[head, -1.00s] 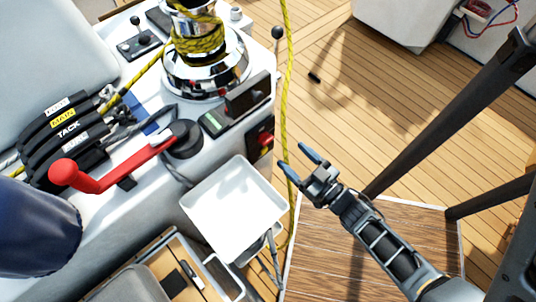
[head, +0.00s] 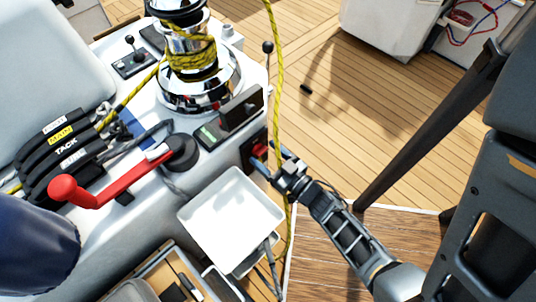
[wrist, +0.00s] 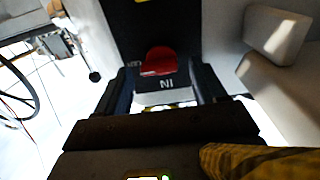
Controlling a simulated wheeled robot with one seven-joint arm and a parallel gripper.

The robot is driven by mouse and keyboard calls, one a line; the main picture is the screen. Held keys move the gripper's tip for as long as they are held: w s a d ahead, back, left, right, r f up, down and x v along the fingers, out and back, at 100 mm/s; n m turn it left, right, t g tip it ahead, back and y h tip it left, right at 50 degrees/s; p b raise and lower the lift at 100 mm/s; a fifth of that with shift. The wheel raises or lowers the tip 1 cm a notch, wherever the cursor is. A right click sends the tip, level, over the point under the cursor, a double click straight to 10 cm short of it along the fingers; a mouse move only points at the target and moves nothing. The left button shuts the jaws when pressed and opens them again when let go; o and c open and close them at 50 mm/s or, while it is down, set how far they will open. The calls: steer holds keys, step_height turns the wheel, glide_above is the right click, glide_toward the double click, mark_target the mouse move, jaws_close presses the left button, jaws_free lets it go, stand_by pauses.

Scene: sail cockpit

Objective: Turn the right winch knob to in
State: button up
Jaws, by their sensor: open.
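The red winch knob (wrist: 158,60) sits on a black panel (wrist: 135,15) in the wrist view, with a white "IN" label (wrist: 167,84), seen upside down, near it. In the head view the red knob (head: 261,149) shows partly behind my fingers, on the side of the white cockpit console. My gripper (head: 266,160) is open and points at the panel from the right. In the wrist view its fingers (wrist: 164,88) stand on either side of the label, with the knob just past the tips, in line with the gap. I cannot tell whether they touch it.
A yellow rope (head: 277,85) hangs close by my gripper. The chrome winch (head: 197,85) stands on the console above. A white tray (head: 231,215) juts out just below left. A red handle (head: 110,188) lies farther left.

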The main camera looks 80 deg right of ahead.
steer(key=shift+c, duration=0.2)
steer(key=c, duration=1)
steer(key=shift+n, duration=0.3)
steer(key=n+b, duration=0.2)
steer(key=n, duration=0.1)
steer(key=shift+a+f+n, duration=0.1)
steer(key=shift+n, duration=0.3)
steer(key=shift+w+a+n+b, duration=0.15)
steer(key=shift+n+b, duration=1.4)
steer(key=shift+n, duration=1.8)
steer(key=shift+w+a+n+b, duration=0.1)
steer(key=shift+n+b, duration=1.4)
steer(key=shift+n, duration=1.85)
